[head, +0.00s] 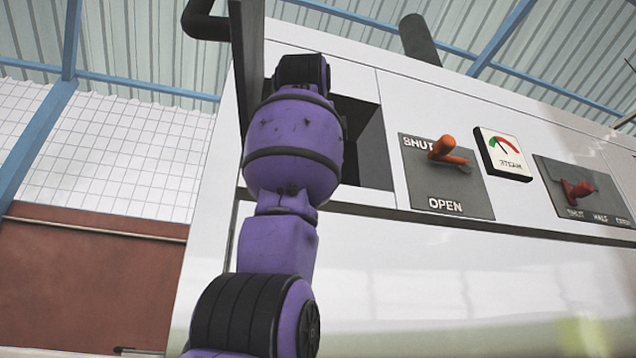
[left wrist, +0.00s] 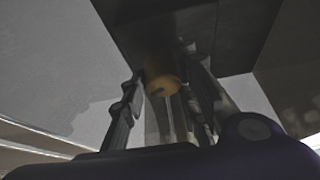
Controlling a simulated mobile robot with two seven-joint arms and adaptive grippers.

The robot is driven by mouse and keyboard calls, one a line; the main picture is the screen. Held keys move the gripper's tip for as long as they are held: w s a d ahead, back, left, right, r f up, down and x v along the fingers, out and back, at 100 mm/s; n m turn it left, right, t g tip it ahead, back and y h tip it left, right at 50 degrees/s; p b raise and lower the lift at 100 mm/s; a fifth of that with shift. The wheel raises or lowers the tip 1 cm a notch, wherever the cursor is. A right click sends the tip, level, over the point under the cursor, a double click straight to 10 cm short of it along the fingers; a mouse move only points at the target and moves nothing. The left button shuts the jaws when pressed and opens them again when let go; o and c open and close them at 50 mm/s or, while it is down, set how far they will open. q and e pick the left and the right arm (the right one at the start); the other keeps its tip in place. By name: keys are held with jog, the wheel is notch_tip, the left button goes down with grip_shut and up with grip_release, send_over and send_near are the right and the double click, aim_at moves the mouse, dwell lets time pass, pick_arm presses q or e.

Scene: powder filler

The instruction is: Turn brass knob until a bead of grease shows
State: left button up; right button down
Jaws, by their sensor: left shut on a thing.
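The brass knob (left wrist: 160,78) shows in the dim left wrist view, between the fingers of my left gripper (left wrist: 163,70). The gripper is shut on the knob. In the head view my purple left arm reaches up to a dark recess (head: 366,145) in the white machine (head: 420,270). The arm hides the gripper and the knob there. No bead of grease can be made out in either view. My right gripper is in neither view.
Right of the recess are an orange lever (head: 446,150) on a SHUT/OPEN plate, a round-scale gauge (head: 502,154) and a red lever (head: 577,190) on another plate. A dark open door or panel edge (head: 246,60) stands close beside my arm.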

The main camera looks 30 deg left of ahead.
pick_arm(q)
jog(key=shift+w+f, duration=0.35)
jog(key=shift+f, duration=0.05)
jog(key=o, duration=1)
jog(key=shift+c, duration=0.2)
jog(key=shift+o, duration=0.5)
jog(key=shift+s+d+r, duration=0.1)
jog(key=shift+d, duration=0.1)
jog(key=shift+s+r, duration=0.15)
jog(key=shift+r, duration=0.05)
